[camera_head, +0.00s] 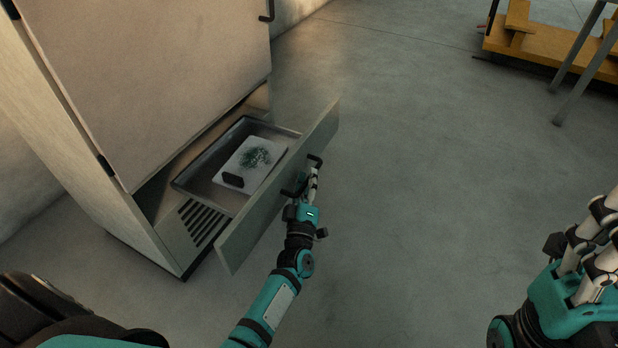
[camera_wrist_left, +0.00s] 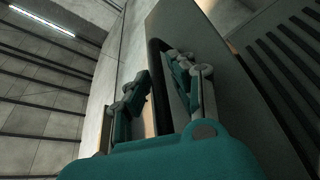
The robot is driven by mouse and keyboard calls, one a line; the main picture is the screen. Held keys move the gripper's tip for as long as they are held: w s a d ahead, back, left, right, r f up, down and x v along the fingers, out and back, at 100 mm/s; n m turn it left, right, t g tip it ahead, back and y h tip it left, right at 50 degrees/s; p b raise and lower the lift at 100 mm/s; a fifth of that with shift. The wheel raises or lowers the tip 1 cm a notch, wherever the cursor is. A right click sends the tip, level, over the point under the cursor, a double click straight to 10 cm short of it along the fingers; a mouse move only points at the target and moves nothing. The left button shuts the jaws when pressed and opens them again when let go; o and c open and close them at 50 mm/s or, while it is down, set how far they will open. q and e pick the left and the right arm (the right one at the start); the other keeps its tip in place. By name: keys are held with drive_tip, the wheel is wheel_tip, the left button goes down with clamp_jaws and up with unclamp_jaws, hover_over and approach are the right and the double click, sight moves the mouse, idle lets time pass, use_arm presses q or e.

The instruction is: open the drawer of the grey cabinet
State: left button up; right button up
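The grey cabinet (camera_head: 150,80) stands at the left in the head view. Its low drawer (camera_head: 283,183) is pulled out, with its front panel well away from the cabinet body. A tray (camera_head: 185,182) with a dark rim shows inside. The dark drawer handle (camera_head: 314,160) is on the outer face of the front panel; it also shows in the left wrist view (camera_wrist_left: 154,50). My left gripper (camera_head: 312,178) is at this handle, its fingers (camera_wrist_left: 160,85) closed around the bar. My right gripper (camera_head: 597,235) is at the right edge, away from the cabinet; its fingertips are partly cut off.
A white sheet with a dark green patch (camera_head: 255,157) and a small black object (camera_head: 233,180) lie in the drawer. Bare concrete floor (camera_head: 420,150) is free to the right of the drawer. A yellow wooden structure (camera_head: 545,45) stands far right, near grey metal legs (camera_head: 580,60).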

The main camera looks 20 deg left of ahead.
use_arm(q)
drive_tip(key=v, duration=1.1)
drive_tip(key=shift+s, duration=0.25)
drive_tip(key=shift+d, duration=0.15)
